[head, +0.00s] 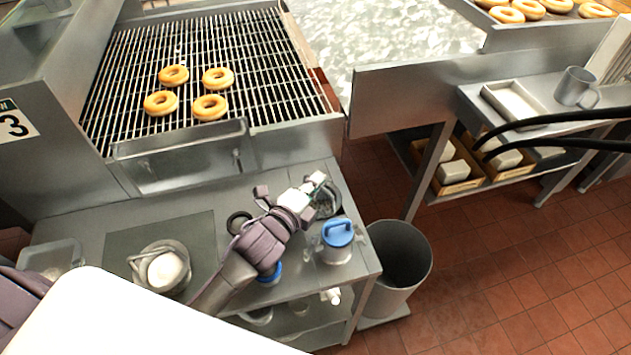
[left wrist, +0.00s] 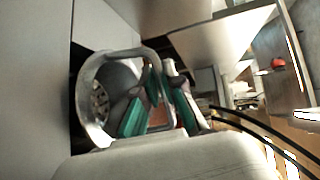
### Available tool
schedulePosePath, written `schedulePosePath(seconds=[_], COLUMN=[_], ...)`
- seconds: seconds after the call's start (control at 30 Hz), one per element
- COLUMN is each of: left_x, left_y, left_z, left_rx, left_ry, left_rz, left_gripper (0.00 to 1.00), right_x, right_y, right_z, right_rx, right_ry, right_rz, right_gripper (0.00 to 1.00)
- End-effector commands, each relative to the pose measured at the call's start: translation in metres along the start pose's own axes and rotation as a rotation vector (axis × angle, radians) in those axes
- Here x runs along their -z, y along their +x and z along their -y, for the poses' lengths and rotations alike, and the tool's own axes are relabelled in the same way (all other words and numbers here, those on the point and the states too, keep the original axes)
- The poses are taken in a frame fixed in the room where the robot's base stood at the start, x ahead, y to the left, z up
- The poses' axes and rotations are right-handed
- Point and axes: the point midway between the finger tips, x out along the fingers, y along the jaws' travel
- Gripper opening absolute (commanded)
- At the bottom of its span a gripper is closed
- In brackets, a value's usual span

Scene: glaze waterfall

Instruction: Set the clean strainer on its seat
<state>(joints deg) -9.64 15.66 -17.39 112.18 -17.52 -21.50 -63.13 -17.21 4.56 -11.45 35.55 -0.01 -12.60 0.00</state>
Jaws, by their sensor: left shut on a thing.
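The strainer (head: 327,201), a metal ring with a dark perforated bowl and a loop handle, is at the right end of the steel counter. In the left wrist view, the strainer (left wrist: 99,100) fills the middle left, its bowl side-on. My left gripper (head: 316,180) is shut on its handle, with green fingertips (left wrist: 160,108) on either side of the loop. The gripper partly hides the strainer in the head view, so I cannot tell whether it touches the counter. A dark round ring (head: 238,222) lies left of my arm; I cannot tell whether it is the seat. My right gripper is out of view.
A blue-lidded container (head: 337,240) stands close in front of the strainer. A pail with white contents (head: 162,267) sits on a dark mat to the left. A grey bin (head: 398,265) stands right of the counter. A wire rack with doughnuts (head: 188,90) is behind.

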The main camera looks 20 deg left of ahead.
Motion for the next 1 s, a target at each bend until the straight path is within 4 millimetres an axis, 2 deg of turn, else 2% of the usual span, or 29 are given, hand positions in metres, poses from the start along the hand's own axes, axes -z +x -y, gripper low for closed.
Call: schedulePosePath(seconds=[0.63,0.67,0.8,1.0], left_x=[0.0007,0.0006,0.0006,0.0005], left_y=[0.0019,0.0018,0.0018,0.0018], left_z=[-0.0093,-0.0087,-0.0087,-0.0089], left_rx=[0.002,0.002,0.001,0.001], left_ry=[-0.001,-0.001,-0.001,0.0], left_rz=[-0.001,0.0,0.0,0.0], left_gripper=[0.0,0.12,0.35,0.36], right_x=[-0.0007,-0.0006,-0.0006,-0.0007], right_y=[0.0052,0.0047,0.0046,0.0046], right_z=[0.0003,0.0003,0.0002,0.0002], right_rx=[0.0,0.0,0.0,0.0], right_ry=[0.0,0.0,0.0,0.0], right_rz=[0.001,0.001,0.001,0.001], right_gripper=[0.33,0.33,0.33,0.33])
